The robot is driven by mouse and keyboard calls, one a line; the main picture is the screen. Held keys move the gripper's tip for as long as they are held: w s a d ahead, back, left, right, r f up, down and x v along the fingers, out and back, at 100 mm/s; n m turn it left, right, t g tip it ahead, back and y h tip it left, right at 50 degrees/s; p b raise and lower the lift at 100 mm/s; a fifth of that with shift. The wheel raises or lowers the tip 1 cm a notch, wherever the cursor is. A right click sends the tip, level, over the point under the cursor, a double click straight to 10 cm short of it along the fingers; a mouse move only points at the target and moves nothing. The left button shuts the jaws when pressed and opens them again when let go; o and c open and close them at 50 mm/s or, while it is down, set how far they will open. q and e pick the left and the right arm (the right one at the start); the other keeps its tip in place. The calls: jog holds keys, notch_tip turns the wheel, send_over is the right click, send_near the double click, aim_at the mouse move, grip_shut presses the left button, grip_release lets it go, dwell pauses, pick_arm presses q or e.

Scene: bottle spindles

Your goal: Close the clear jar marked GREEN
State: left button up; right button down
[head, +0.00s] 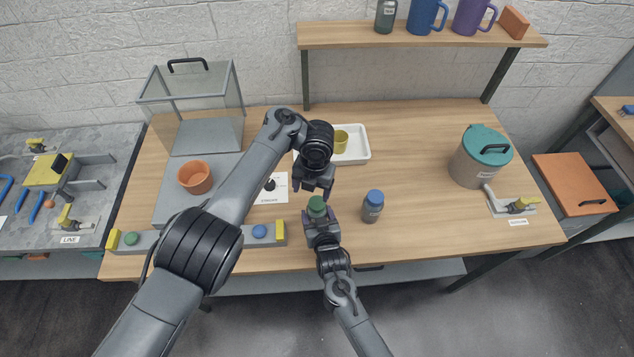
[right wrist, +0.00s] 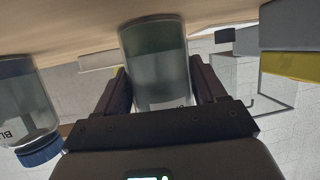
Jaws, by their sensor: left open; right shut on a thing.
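A clear jar (right wrist: 158,70) stands between the fingers of my right gripper in the right wrist view, which shows the scene upside down. Its label is mostly cut off by the gripper body. In the head view a round green top (head: 317,204) shows at the jar, in my right gripper (head: 322,222); whether it is fully seated I cannot tell. My right gripper is shut on the jar. My left gripper (head: 313,188) is open and empty, pointing down just above and behind the green top.
A blue-capped jar (head: 372,207) stands close to the right. A grey bar (head: 200,239) with green and blue discs lies at the front left. A white tray (head: 358,156) with a yellow cup, an orange pot (head: 195,177) and a teal-lidded canister (head: 480,158) stand farther out.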

pick_arm(q)
jog(key=n, duration=0.4)
jog(key=shift+w+a+r+n, duration=0.2)
jog(key=shift+w+r+n, duration=0.05)
jog(key=shift+r+n, duration=0.1)
notch_tip(320, 180, up, 5)
jog(key=w+n+t+y, duration=0.1)
jog(key=w+n, duration=0.1)
jog(key=n, duration=3.1)
jog(key=shift+s+d+f+n+g+h, duration=0.25)
jog(key=shift+s+f+n, duration=0.25)
jog(key=shift+n, duration=0.75)
jog(key=shift+s+d+f+n+g+h, duration=0.15)
jog(key=shift+s+d+f+n+h, duration=0.25)
jog(key=shift+n, duration=0.85)
jog(key=shift+s+d+f+n+g+h, duration=0.25)
jog(key=shift+s+f+n, duration=0.3)
jog(key=shift+n, duration=0.7)
